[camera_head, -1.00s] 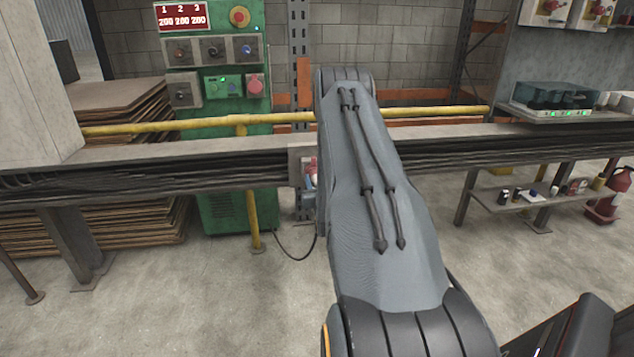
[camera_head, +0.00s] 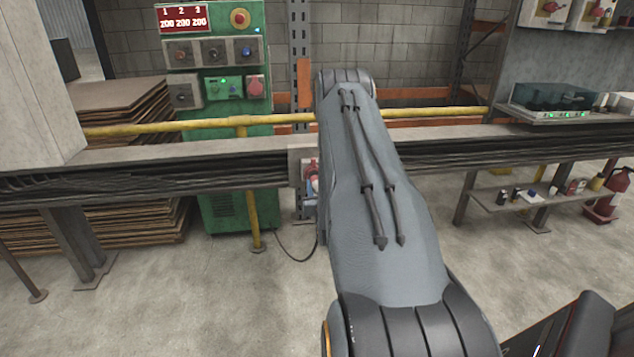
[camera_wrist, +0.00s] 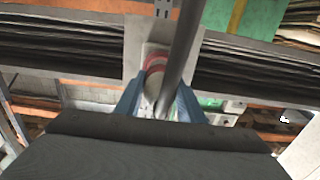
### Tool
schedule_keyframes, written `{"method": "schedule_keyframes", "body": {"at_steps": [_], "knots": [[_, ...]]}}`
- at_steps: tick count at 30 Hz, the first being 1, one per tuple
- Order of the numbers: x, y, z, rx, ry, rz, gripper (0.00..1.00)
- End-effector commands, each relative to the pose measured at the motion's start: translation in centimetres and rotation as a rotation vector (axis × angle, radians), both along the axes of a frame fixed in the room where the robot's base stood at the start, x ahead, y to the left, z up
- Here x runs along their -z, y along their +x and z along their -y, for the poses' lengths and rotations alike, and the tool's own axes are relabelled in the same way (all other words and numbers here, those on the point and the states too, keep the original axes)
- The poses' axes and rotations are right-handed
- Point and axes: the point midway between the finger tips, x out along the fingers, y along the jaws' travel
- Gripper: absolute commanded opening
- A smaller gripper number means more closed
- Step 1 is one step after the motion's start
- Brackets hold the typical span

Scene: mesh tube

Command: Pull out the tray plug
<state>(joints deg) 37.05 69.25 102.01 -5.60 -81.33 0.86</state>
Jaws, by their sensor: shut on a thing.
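The red and white plug and socket (camera_head: 311,172) show at the left edge of my arm in the head view, on a grey plate on the side of the long bench. In the wrist view, a red ring (camera_wrist: 156,62) sits on the pale plate. A whitish plug body (camera_wrist: 152,88) is below it, between the blue fingers of my gripper (camera_wrist: 158,103). My gripper is shut on the plug. A thick grey rod or cable crosses in front and hides part of the plug. I cannot tell whether the plug is still seated in the socket.
A yellow rail (camera_head: 190,125) runs above the bench (camera_head: 130,183). A green control cabinet (camera_head: 222,100) stands behind it. A black cable (camera_head: 297,258) hangs near the floor by my arm. A low shelf (camera_head: 510,205) with small items is at the right. The front floor is mostly clear.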

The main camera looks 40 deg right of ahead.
Motion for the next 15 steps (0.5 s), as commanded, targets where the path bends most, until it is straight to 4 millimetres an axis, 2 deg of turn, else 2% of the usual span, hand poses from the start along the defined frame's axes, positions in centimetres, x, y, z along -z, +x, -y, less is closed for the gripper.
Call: {"method": "schedule_keyframes", "body": {"at_steps": [15], "knots": [[0.0,-1.6,-1.0,0.0,0.001,-0.001,0.0]]}}
